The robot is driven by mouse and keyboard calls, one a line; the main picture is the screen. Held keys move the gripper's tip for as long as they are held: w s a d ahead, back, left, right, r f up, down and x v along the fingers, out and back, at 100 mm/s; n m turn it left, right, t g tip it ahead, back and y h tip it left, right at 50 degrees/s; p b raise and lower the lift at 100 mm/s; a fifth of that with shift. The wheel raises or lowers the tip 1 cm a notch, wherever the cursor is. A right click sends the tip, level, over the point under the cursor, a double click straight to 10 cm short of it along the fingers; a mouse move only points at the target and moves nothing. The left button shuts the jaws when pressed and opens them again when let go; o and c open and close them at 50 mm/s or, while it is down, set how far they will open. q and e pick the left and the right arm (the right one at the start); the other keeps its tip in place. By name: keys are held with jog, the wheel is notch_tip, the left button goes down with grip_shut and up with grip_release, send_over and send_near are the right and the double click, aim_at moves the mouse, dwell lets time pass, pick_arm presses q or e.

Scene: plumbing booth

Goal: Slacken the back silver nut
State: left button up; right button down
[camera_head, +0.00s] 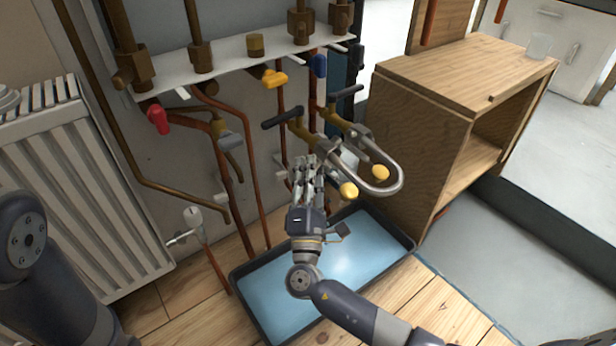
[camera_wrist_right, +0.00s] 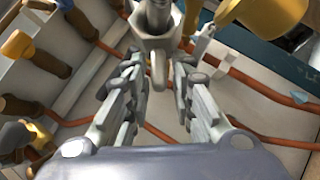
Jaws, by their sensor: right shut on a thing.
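A U-shaped silver pipe (camera_head: 392,188) stands out from the pipework, with black-handled valves (camera_head: 280,118) behind it. One silver nut (camera_head: 361,131) shows on its right branch. My right gripper (camera_head: 307,166) is at the left branch, and its fingers hide what they hold in the head view. In the right wrist view, a silver hex nut (camera_wrist_right: 153,42) lies at the tips of my right gripper (camera_wrist_right: 160,82), with a finger on each side; the gripper is shut on it. I cannot tell which nut is the back one. My left gripper is out of view.
Yellow knobs (camera_head: 348,190) hang close to the right of my gripper. A blue-bottomed tray (camera_head: 262,327) lies on the floor below. A wooden cabinet (camera_head: 418,130) stands at right and a white radiator (camera_head: 95,180) at left. Copper pipes (camera_head: 250,195) run down the wall.

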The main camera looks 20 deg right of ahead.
jog(key=shift+w+d+r, duration=0.1)
jog(key=shift+d+r, duration=0.05)
jog(key=shift+d, duration=0.2)
jog(key=c, duration=1.6)
grip_release()
jog(key=shift+c, duration=0.2)
